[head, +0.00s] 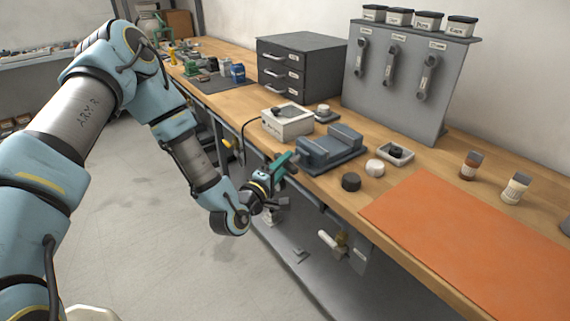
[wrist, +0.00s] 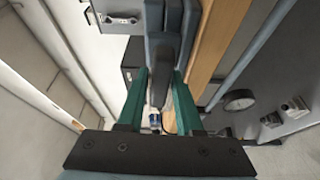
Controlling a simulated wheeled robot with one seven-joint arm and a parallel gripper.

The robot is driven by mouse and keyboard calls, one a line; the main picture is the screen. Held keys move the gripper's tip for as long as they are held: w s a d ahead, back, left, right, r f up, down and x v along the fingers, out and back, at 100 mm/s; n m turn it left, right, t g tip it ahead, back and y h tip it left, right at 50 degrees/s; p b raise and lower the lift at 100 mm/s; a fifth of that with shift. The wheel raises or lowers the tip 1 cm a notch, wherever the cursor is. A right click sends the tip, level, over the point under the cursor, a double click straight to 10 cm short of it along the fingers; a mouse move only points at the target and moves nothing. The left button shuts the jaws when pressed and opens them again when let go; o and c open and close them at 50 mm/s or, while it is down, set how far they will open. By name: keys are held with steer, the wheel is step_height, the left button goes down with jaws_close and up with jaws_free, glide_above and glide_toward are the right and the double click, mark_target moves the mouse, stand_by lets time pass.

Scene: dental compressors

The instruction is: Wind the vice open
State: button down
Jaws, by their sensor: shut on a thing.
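The blue-grey vice (head: 335,152) is mounted at the front edge of the wooden bench, with a gap showing between its jaws. My gripper (head: 284,164) reaches it from the left, at its front end over the bench edge. In the wrist view my green fingers (wrist: 160,82) stand on either side of a dark grey handle part (wrist: 157,85), shut on it. The vice body (wrist: 172,22) shows above it in that view. The fingers hide most of the handle in the head view, so its full shape and angle are unclear.
A white box (head: 287,123) stands behind the vice to the left. A black round knob (head: 351,182) and a white one (head: 375,168) lie to its right, near an orange mat (head: 470,240). A grey drawer cabinet (head: 300,68) stands behind. Fittings (head: 335,242) hang below the bench edge.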

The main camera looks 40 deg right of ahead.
steer(key=shift+n, duration=0.3)
steer(key=c, duration=0.7)
jaws_free()
steer(key=shift+a, duration=0.1)
steer(key=b+v, duration=0.4)
steer(key=v, duration=0.6)
steer(key=shift+s+a+r, duration=0.1)
steer(key=shift+s+a, duration=0.05)
steer(key=shift+a, duration=0.2)
